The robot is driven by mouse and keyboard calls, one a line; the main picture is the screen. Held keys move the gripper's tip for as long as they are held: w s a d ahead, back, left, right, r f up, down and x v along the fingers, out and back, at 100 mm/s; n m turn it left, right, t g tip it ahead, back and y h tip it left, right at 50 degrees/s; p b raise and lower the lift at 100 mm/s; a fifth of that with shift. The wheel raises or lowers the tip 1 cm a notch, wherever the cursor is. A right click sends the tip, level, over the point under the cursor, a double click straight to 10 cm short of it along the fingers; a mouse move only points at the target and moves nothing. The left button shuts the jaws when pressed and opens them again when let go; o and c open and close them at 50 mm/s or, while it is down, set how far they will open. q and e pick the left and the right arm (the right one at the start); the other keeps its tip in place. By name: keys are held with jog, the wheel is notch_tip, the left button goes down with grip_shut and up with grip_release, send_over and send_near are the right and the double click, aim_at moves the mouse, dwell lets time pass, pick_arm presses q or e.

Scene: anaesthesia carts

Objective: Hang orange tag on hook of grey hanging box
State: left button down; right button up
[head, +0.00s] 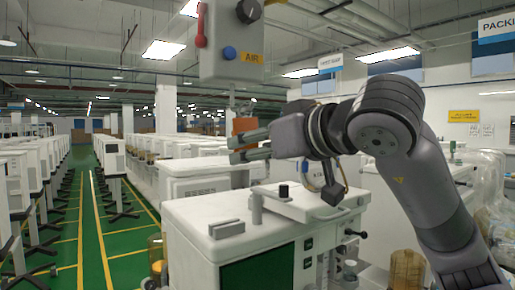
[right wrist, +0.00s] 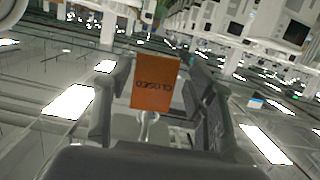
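The grey hanging box (head: 232,40) is at the top of the head view, with a red handle, a blue knob and an AIR label. A thin hook or rod (head: 232,97) goes down from its underside. The orange tag (head: 243,126) shows just below that, partly behind my right gripper (head: 250,147). In the right wrist view the orange tag (right wrist: 156,82) reads CLOSED upside down and shows between the spread fingers of my right gripper (right wrist: 160,95). A small silver piece (right wrist: 147,122) shows at its lower edge. I cannot tell whether the tag sits on the hook. My left gripper is out of view.
A white cart (head: 195,215) with a dark screen stands below my right arm. Rows of white carts (head: 30,165) stand on the left. A green aisle (head: 125,230) with yellow lines runs between them. Plastic-wrapped items (head: 490,195) are at the right.

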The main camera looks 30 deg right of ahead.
jog(key=shift+o, duration=1.2)
jog(key=v, duration=1.2)
